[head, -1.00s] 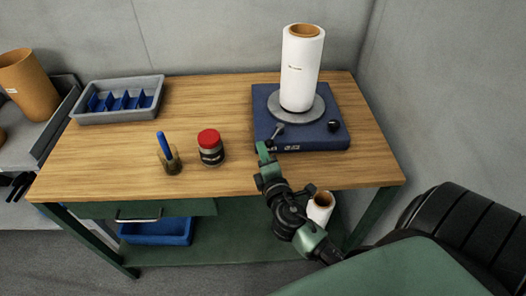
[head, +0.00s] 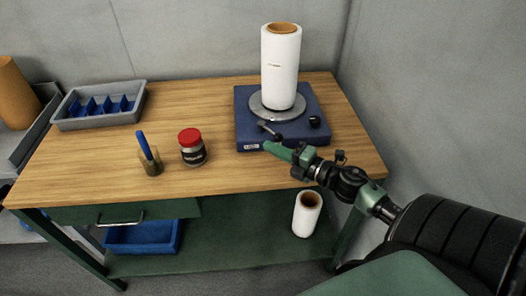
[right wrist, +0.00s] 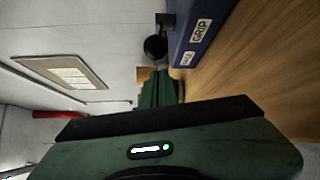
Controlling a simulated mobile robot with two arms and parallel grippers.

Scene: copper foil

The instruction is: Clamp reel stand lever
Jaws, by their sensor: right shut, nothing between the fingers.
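The reel stand (head: 245,108) is a blue base on the bench with a grey disc. A white roll (head: 281,68) stands upright on the disc. The small grey lever (head: 269,129) is at the base's front left, slanting down to the right. My right gripper (head: 269,147) is shut and empty at the base's front edge, just below the lever; contact cannot be told. In the right wrist view its green fingers (right wrist: 158,90) are together beside the blue base (right wrist: 190,42). The lever is not clearly seen there. My left gripper is not in view.
A black knob (head: 315,122) sits on the base's right side. A red-lidded jar (head: 192,150), a cup with a blue tool (head: 150,160) and a grey divided tray (head: 75,120) stand to the left. Another white roll (head: 307,214) is on the lower shelf.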

